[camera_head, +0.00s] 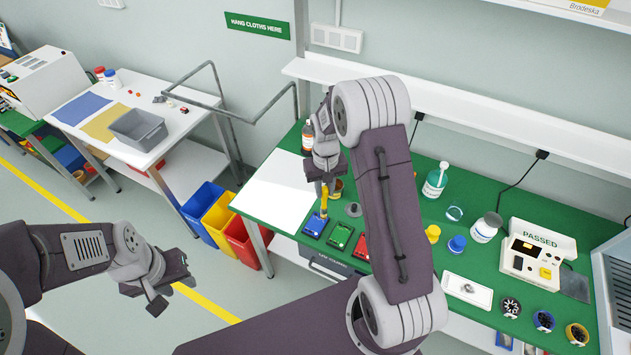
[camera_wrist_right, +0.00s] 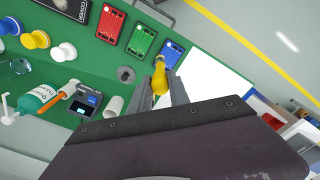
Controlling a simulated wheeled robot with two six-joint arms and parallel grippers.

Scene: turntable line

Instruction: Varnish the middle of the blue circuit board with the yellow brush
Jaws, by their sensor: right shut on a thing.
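My right gripper (camera_head: 324,186) is shut on the yellow brush (camera_head: 324,200), which points down at the bench. The brush (camera_wrist_right: 160,80) also shows between the fingers of the right gripper (camera_wrist_right: 163,92) in the right wrist view. Its tip is at the near edge of the blue circuit board (camera_wrist_right: 173,49) there; I cannot tell whether it touches. The blue board (camera_head: 314,225) lies flat on the green bench, left of a green board (camera_head: 340,236) and a red board (camera_head: 361,246). My left gripper (camera_head: 168,298) is open and empty, away from the bench over the floor.
A white sheet (camera_head: 275,190) lies left of the boards. A grey round piece (camera_wrist_right: 126,74) sits near the boards. Coloured bins (camera_head: 243,240) stand on the floor left of the bench.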

